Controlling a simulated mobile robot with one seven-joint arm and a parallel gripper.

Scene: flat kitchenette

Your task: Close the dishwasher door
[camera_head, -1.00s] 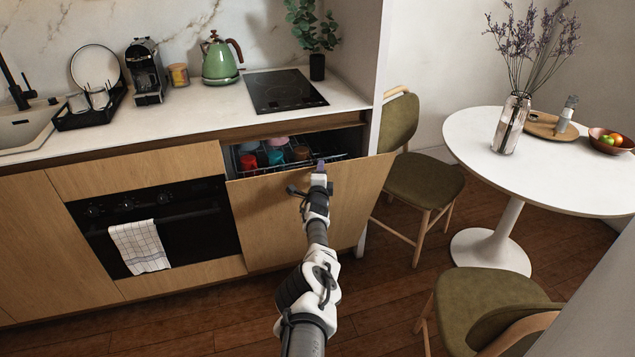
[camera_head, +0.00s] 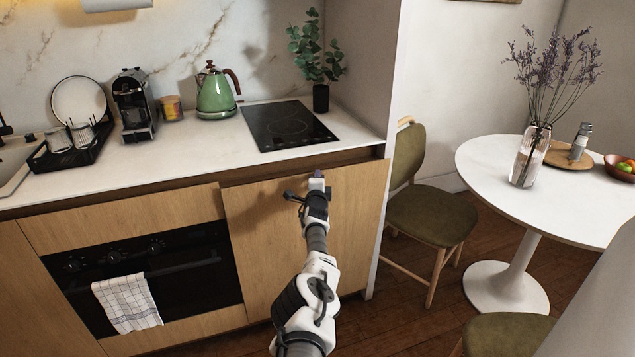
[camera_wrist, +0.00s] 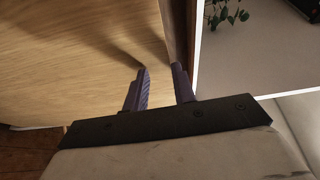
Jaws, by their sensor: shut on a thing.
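The dishwasher door (camera_head: 260,235) is a light wood panel under the counter, right of the oven. In the head view it stands upright or nearly so, with a brown strip above its top edge. The racks and dishes behind it are hidden. My gripper (camera_head: 316,180) is at the door's top edge, right of its middle. In the wrist view my gripper (camera_wrist: 160,80) has its two purple fingers on either side of the door's edge, shut on it. The wooden door face (camera_wrist: 70,60) fills the left of that view.
A white counter (camera_head: 190,155) runs above the door, with a black cooktop (camera_head: 290,125) and green kettle (camera_head: 215,95) on it. The oven (camera_head: 190,270) with a hanging towel (camera_head: 127,303) is to the left. A green chair (camera_head: 430,215) and round white table (camera_head: 480,160) stand right.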

